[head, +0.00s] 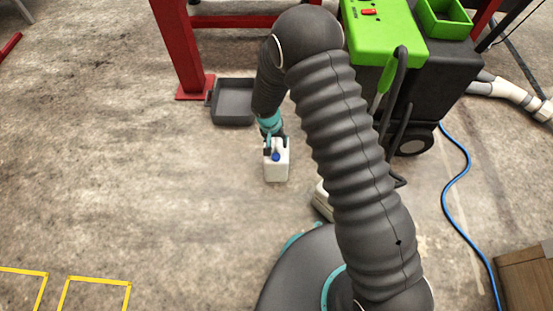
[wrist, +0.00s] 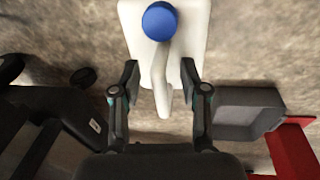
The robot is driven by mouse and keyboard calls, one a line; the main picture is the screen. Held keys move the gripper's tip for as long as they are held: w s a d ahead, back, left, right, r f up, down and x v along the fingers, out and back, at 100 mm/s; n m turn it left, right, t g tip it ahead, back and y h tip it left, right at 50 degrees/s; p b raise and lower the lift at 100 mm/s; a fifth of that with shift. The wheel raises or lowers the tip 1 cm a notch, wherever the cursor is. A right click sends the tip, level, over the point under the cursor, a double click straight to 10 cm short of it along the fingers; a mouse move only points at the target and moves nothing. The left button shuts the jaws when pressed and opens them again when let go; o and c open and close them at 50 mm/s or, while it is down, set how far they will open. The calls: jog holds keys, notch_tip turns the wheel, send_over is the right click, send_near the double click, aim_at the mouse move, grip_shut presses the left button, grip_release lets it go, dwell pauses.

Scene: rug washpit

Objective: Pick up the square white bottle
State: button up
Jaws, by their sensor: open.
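The square white bottle (head: 277,166) stands upright on the concrete floor in the head view, with a blue cap. In the wrist view the white bottle (wrist: 189,28) is at the top middle, its blue cap (wrist: 160,21) near the top edge and its handle pointing down toward my gripper. My gripper (wrist: 160,80) is open, with one finger on each side of the bottle's handle. I cannot tell whether the fingers touch it. In the head view my gripper (head: 274,139) is at the bottle's top, partly hidden by my arm.
A grey tray (head: 233,101) lies on the floor behind the bottle, by a red metal leg (head: 183,60). A green and black wheeled machine (head: 400,50) stands at the back right. A blue hose (head: 449,190) runs along the right. The left floor is mostly clear, with yellow markings (head: 95,281).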

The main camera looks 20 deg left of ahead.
grip_shut()
jog(key=shift+r, duration=0.1)
